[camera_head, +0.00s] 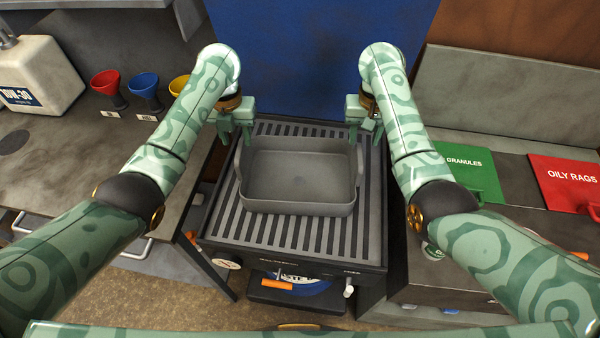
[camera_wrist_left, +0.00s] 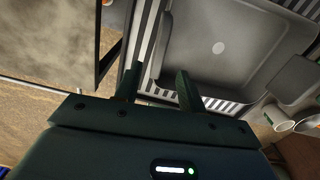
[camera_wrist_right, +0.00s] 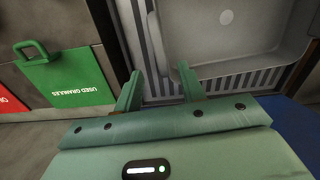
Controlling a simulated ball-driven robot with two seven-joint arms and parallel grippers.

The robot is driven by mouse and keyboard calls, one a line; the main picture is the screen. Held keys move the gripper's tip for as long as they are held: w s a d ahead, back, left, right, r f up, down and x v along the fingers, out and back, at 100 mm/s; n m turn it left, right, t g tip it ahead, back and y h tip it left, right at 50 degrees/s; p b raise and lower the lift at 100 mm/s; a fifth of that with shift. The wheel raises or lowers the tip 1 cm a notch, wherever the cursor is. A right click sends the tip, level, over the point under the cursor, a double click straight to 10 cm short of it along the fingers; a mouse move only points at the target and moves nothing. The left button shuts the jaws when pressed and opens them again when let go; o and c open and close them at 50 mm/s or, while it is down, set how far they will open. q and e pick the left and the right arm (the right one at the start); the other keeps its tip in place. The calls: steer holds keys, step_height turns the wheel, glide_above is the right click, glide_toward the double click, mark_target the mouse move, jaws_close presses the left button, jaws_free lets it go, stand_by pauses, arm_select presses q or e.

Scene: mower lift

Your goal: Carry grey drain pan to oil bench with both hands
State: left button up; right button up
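The grey drain pan (camera_head: 298,209) sits level on a dark slatted grate, empty inside, with a raised handle at each side. My left gripper (camera_head: 237,137) is at the pan's left side, by its handle. In the left wrist view the fingers are spread and that handle (camera_wrist_left: 162,45) lies ahead, in line with the gap. My right gripper (camera_head: 362,135) is at the right side, also spread, with the other handle (camera_wrist_right: 155,38) ahead of its gap. Neither gripper visibly grips the pan. A bench (camera_head: 60,180) on the left carries an oil jug (camera_head: 38,75).
Red (camera_head: 108,88), blue (camera_head: 145,90) and yellow (camera_head: 180,86) funnels stand along the left bench. At right are a green granules lid (camera_head: 468,175) and a red oily rags lid (camera_head: 570,185). A blue panel (camera_head: 315,50) stands behind the grate stand (camera_head: 290,235).

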mark_target(242, 162)
arm_select(q)
step_height(242, 162, down, 11)
steer(key=shift+a+r, duration=0.1)
steer(key=shift+r, duration=0.1)
arm_select(e)
step_height(242, 162, down, 10)
steer(key=shift+a+f, duration=0.1)
steer(key=shift+f, duration=0.15)
arm_select(q)
jaws_close()
arm_select(e)
jaws_close()
